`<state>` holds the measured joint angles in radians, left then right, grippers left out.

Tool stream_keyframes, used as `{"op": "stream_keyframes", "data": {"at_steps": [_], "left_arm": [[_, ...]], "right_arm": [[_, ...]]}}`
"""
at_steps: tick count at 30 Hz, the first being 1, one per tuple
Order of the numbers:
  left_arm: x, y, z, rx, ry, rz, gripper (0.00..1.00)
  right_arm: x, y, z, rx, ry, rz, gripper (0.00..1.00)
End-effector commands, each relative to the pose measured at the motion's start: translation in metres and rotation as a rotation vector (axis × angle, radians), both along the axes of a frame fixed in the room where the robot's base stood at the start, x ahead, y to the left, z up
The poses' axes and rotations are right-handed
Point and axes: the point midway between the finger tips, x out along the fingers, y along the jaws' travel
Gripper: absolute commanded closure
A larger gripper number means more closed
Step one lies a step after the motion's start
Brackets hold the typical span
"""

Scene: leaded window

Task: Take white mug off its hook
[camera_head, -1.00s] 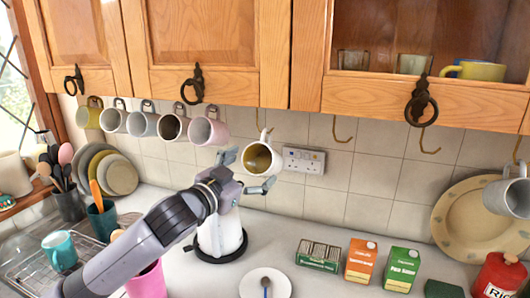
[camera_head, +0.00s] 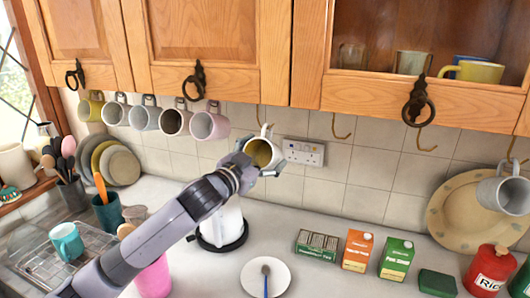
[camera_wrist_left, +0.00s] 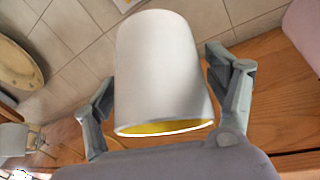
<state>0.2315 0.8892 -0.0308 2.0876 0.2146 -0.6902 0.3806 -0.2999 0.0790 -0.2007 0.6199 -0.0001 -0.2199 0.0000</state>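The white mug (camera_head: 263,152) with a yellow inside hangs by its handle from a hook under the cabinet, tilted with its mouth toward me. My left gripper (camera_head: 256,167) is at the mug with one finger on each side. In the left wrist view the white mug (camera_wrist_left: 160,70) fills the space between the spread fingers of my left gripper (camera_wrist_left: 163,88). Small gaps seem to show beside the mug, so I see no clear grip. The wrist view does not show the hook at the handle. My right gripper is not in view.
Several mugs, among them a pink one (camera_head: 210,122), hang to the left. Empty hooks (camera_head: 342,128) and another pale mug (camera_head: 504,190) are to the right. A white kettle (camera_head: 222,228) stands below. A plate (camera_head: 264,276) and boxes (camera_head: 357,250) are on the counter.

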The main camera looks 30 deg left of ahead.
Motion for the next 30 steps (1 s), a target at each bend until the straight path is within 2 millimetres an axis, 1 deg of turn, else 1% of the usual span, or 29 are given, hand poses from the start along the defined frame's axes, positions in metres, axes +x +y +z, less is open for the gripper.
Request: {"op": "stream_keyframes", "data": {"at_steps": [1,2,24,30], "left_arm": [[-0.0001,0.0000,0.0000,0.000,0.000,0.000,0.28],[-0.0001,0.0000,0.0000,0.000,0.000,0.000,0.30],[-0.0004,0.0000,0.0017,0.001,-0.003,0.000,0.78],[-0.0004,0.0001,0.0019,0.001,-0.003,0.000,0.78]], "right_arm": [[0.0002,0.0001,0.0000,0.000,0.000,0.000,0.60],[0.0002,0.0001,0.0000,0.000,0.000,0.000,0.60],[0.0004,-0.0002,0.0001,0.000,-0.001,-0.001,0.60],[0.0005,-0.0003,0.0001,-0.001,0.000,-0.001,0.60]]}}
